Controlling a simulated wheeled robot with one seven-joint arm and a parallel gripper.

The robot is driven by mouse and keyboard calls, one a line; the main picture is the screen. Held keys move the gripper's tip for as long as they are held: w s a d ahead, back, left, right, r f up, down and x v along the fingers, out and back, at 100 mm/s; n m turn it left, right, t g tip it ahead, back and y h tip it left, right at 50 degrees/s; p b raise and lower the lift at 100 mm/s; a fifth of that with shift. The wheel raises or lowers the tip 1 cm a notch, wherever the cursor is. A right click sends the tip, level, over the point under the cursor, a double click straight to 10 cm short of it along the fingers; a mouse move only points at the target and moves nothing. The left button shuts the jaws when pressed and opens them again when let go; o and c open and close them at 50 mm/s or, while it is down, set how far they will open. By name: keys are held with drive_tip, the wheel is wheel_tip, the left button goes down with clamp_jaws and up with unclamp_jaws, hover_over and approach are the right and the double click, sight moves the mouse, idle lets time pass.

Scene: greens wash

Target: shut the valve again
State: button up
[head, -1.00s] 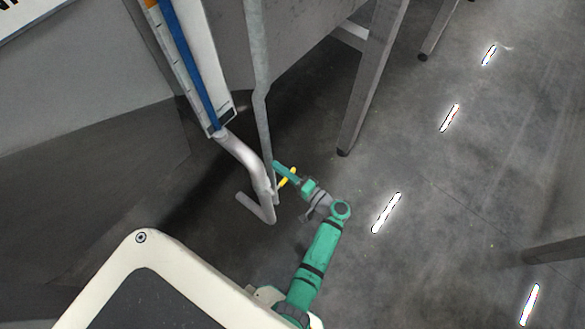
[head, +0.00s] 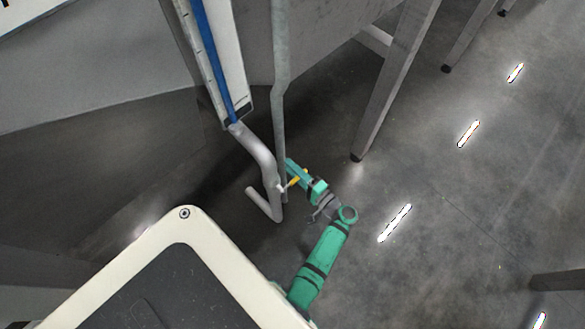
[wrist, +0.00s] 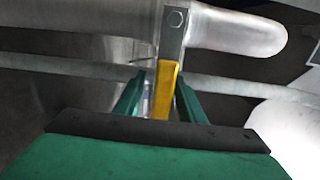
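The valve's yellow lever (head: 298,178) sticks out to the right from the grey pipe (head: 262,160) near its lower bend. My green gripper (head: 294,172) is at the lever, low beside the pipe. In the wrist view the lever (wrist: 165,90) hangs from a grey bolted plate (wrist: 174,30) and runs crosswise to the thick pipe (wrist: 235,30). Its lower end lies between the two green fingers of my gripper (wrist: 158,98). A gap shows between the lever and the left finger; the right finger is close to it, contact unclear. The lever's tip is hidden behind the gripper body.
A thin upright pipe (head: 280,90) stands just beside the valve pipe. A white panel with a blue strip (head: 215,60) is above. A grey table leg (head: 385,90) stands to the right. Open concrete floor (head: 450,240) lies on the right.

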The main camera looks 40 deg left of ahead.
drive_tip(key=d, duration=1)
drive_tip(key=shift+d, duration=0.4)
drive_tip(key=shift+s, duration=0.1)
drive_tip(key=shift+s, duration=0.1)
